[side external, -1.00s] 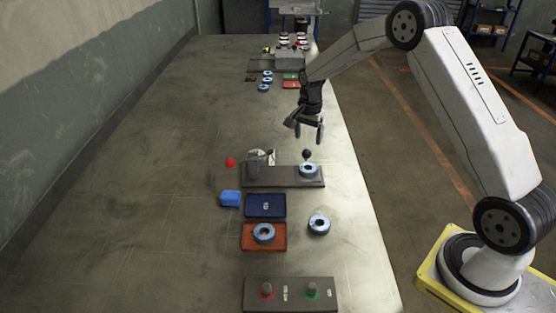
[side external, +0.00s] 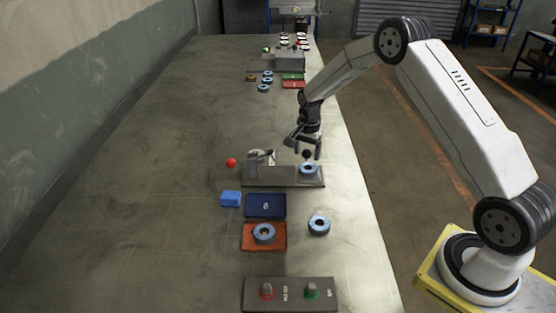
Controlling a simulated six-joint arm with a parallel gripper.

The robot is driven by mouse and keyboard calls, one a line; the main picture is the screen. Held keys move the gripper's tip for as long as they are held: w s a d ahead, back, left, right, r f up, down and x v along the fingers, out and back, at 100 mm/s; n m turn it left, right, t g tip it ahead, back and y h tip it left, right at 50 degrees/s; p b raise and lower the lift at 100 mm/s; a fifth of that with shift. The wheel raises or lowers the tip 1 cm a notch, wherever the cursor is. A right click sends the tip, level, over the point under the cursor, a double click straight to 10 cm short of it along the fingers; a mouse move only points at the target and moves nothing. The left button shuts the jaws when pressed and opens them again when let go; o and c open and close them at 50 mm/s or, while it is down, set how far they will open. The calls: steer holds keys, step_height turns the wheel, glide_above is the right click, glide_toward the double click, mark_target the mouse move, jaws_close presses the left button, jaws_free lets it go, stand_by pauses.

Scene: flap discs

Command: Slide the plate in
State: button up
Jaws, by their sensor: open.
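A grey fixture base (side external: 272,180) lies across the middle of the table. A blue ring-shaped flap disc (side external: 309,170) sits on its right end, which may be the sliding plate; I cannot make out a separate plate edge. A dark round knob (side external: 307,154) shows just behind that disc. A grey upright block with a pale round part (side external: 258,160) stands at the fixture's left. My gripper (side external: 304,148) is open and empty, pointing down close to the knob. Whether the fingers stand around the knob or behind it, I cannot tell.
A red ball (side external: 231,162) is left. The table's left side is clear.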

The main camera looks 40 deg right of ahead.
steer(key=c, duration=0.9)
steer(key=shift+w, duration=0.1)
steer(key=shift+w+a, duration=2.85)
steer(key=shift+a, duration=0.05)
steer(key=o, duration=0.9)
step_height(320, 180, up, 8)
